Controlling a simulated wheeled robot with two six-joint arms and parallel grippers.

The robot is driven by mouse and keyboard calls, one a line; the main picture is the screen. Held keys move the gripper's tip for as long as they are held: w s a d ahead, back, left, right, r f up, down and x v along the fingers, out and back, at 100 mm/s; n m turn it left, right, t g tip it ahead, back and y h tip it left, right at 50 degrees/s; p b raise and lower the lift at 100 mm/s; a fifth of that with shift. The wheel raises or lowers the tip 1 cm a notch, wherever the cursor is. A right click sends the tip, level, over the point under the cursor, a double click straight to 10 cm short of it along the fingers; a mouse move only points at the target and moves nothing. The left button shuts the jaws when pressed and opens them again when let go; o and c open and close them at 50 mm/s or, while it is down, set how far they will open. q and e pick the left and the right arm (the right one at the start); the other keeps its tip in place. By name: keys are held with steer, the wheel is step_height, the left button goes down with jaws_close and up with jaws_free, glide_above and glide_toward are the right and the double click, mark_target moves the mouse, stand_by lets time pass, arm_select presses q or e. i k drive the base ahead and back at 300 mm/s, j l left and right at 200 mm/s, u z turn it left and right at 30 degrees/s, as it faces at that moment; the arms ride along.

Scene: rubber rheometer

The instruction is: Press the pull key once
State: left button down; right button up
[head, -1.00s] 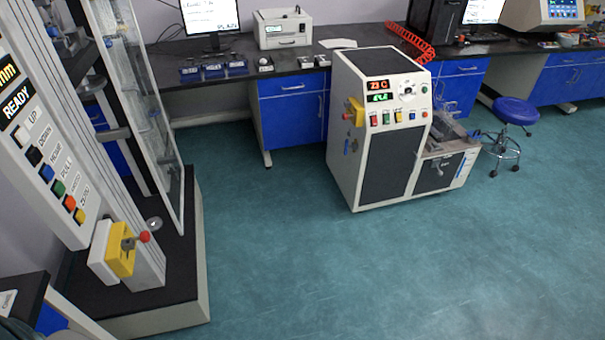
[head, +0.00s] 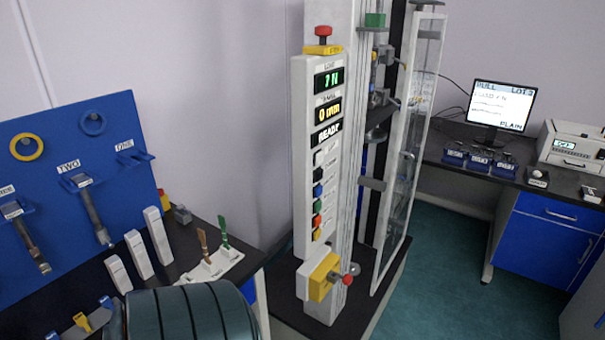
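The tall tester (head: 305,110) stands in the middle of the head view, with a light panel facing me at an angle. Its displays read about "7 N", "0 mm" and "READY". Below them runs a column of keys: white, black, blue, green, red and yellow. The green key (head: 317,206) is fourth from the top; its label is too small to read now, but the earlier frame shows PULL beside the green key. Neither of my grippers is in view.
A yellow block with a red knob (head: 325,278) juts from the tester's lower front. A blue tool board (head: 75,190) and a bench with white holders (head: 205,268) stand at left. A monitor (head: 502,105) stands on the right bench. Teal floor (head: 440,260) is open at right.

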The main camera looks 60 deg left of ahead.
mark_target(319, 205)
steer(key=u, duration=1.85)
